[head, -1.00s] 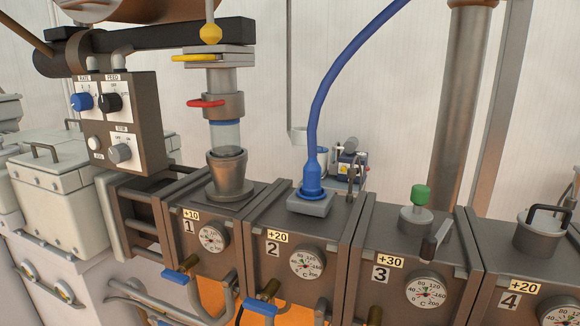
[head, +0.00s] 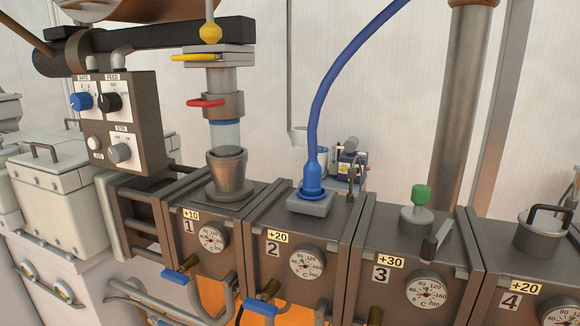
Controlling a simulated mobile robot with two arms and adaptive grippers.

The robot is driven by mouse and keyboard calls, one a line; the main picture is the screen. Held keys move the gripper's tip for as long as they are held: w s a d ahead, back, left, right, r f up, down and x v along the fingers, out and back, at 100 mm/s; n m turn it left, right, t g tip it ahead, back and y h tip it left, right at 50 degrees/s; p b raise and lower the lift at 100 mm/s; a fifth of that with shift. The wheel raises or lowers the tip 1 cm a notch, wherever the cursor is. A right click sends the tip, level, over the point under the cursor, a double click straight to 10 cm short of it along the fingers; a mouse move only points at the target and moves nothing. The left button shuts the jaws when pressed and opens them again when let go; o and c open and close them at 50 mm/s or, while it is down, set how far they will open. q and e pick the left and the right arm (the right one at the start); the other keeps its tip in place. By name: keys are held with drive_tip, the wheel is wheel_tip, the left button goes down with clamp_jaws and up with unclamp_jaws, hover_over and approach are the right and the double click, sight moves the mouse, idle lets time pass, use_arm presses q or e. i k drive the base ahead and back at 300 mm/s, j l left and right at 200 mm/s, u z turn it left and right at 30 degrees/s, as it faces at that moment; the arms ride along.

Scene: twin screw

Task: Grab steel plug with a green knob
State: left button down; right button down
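The steel plug (head: 416,218) sits on top of the block numbered 3, to the right of the middle of the head view. It is a short grey cylinder, and its green knob (head: 421,194) stands up on a thin stem. A dark grey lever-like piece (head: 436,241) is close in front of it, at the right. Neither of my grippers shows in the head view.
Block 2 (head: 300,233) carries a blue hose (head: 318,130) on a grey fitting. Block 4 (head: 530,262) has a plug with a black handle (head: 549,210). A tall metal column (head: 462,110) stands behind block 3. The space above the green knob is clear.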

sight(420, 194)
drive_tip(key=l, duration=1.95)
